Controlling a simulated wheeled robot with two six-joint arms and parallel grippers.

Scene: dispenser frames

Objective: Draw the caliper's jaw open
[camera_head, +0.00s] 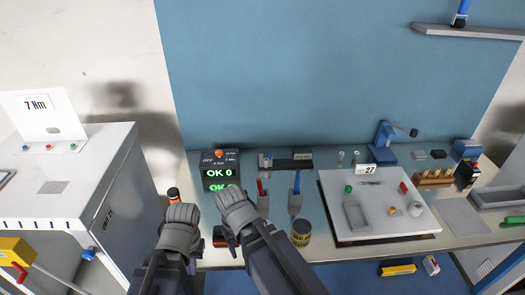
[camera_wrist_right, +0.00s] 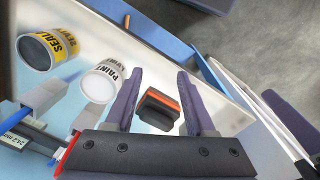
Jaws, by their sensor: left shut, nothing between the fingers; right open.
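What looks to be the caliper (camera_head: 290,164) is a dark bar at the back of the bench, with a grey block toward its left end and a small label on the right. In the right wrist view a dark bar with a label reading about 24.2 mm (camera_wrist_right: 15,142) shows at the lower left, partly cut off. The jaw's detail is too small to tell.
A black and orange block (camera_wrist_right: 158,108) lies below and between the right fingers. A sealer can (camera_head: 300,234) and a paint can (camera_wrist_right: 100,84) stand near. Red (camera_head: 263,200) and blue (camera_head: 295,200) handled tools lie before the caliper. A white board (camera_head: 385,225) is right.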

